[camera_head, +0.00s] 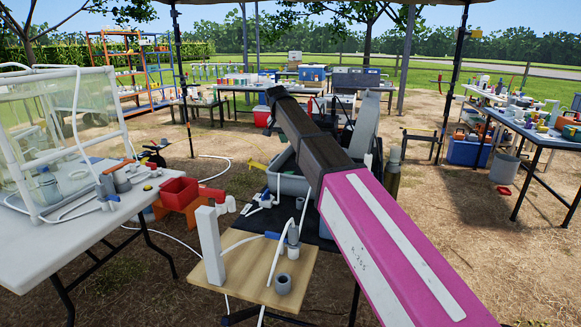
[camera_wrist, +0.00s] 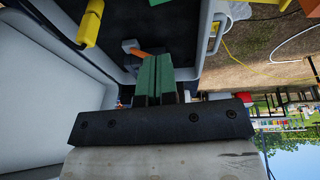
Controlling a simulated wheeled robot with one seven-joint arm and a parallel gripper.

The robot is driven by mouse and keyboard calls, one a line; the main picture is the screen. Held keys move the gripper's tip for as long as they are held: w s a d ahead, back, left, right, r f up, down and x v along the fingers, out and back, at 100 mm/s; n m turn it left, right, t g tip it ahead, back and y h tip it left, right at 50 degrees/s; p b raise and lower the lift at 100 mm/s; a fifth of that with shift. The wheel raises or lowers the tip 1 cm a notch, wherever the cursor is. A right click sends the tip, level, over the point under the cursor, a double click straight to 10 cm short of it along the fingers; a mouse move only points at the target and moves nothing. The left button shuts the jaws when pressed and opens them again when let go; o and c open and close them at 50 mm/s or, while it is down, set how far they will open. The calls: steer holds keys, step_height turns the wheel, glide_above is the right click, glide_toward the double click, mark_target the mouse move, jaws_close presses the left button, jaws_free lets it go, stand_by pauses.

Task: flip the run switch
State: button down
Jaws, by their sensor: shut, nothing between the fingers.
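In the wrist view, my gripper (camera_wrist: 157,62) is shut, its two green fingers pressed together and empty. Just past the fingertips, a small grey block with an orange lever (camera_wrist: 138,52) sits on a dark panel (camera_wrist: 165,15). This looks like the run switch, but no label is readable. The fingertips appear very close to the lever's right end; I cannot tell whether they touch it. The fingers may hide part of the lever. In the head view my magenta and brown arm reaches into the middle and hides the gripper and the switch.
A pale grey panel (camera_wrist: 40,90) stands close on the left in the wrist view, with a yellow handle (camera_wrist: 90,22) above it. In the head view a wooden board (camera_head: 245,266) with pipe fittings is left of my arm. A white table (camera_head: 60,235) stands farther left.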

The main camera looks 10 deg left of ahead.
glide_toward(291, 172)
steer(key=x, duration=0.5)
steer(key=shift+w+f, duration=0.1)
steer(key=shift+w, duration=0.15)
steer(key=shift+d+f, duration=0.15)
steer(key=shift+f, duration=0.6)
steer(key=shift+s+d+f+y, duration=0.15)
steer(key=shift+d+f+y, duration=0.1)
steer(key=shift+f+y, duration=0.15)
